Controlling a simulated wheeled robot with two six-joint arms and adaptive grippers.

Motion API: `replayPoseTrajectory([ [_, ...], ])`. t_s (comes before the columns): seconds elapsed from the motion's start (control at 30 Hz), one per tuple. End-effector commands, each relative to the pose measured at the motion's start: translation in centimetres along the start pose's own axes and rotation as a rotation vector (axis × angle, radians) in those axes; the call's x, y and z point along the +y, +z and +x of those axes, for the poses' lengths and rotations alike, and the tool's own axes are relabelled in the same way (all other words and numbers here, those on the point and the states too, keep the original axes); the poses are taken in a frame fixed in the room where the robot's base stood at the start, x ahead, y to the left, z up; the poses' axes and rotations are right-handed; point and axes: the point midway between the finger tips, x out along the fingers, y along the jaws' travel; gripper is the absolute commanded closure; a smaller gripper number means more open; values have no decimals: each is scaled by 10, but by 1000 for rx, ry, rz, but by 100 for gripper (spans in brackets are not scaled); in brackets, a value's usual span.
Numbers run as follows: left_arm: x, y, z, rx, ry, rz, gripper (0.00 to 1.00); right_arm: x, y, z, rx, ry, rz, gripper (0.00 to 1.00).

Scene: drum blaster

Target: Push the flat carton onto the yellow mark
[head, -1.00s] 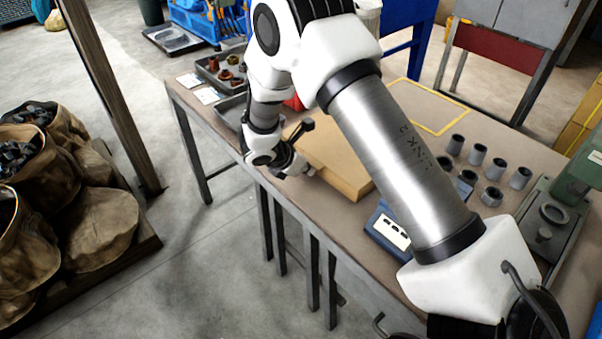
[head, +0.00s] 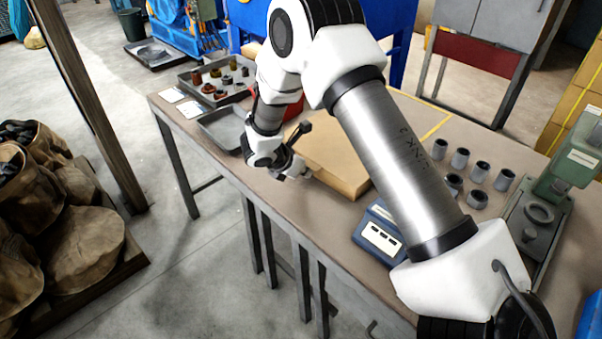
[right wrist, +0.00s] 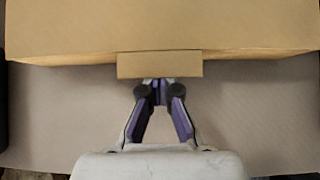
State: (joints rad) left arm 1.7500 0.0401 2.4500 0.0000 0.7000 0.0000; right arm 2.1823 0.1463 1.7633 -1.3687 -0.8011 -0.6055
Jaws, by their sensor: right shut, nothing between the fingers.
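The flat brown carton (head: 335,160) lies on the workbench, partly hidden behind my right arm in the head view. In the right wrist view the carton (right wrist: 160,25) fills the top, with a small flap or block (right wrist: 160,65) on its near side. My right gripper (head: 305,173) is low at the carton's near side, shut and empty. In the right wrist view its fingertips (right wrist: 155,84) are at the lower edge of the flap; I cannot tell whether they touch. The yellow mark (head: 436,127) is a line outline on the bench beyond the carton, partly hidden by my arm. My left gripper is not in view.
A blue box (head: 380,237) stands right of the carton near the front edge. Several grey cylinders (head: 460,158) and a green machine (head: 570,165) are further right. Sacks (head: 80,240) stand on the floor at left.

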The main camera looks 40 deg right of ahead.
Motion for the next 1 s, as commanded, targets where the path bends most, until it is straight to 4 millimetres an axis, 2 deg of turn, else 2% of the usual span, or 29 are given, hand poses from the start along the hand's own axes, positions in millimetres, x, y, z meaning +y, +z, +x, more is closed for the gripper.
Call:
replayPoseTrajectory([
  [0.8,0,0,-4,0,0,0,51,0,44,38,0,-1,1,100],
  [1.0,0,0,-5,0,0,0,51,-1,48,43,0,-2,0,100],
])
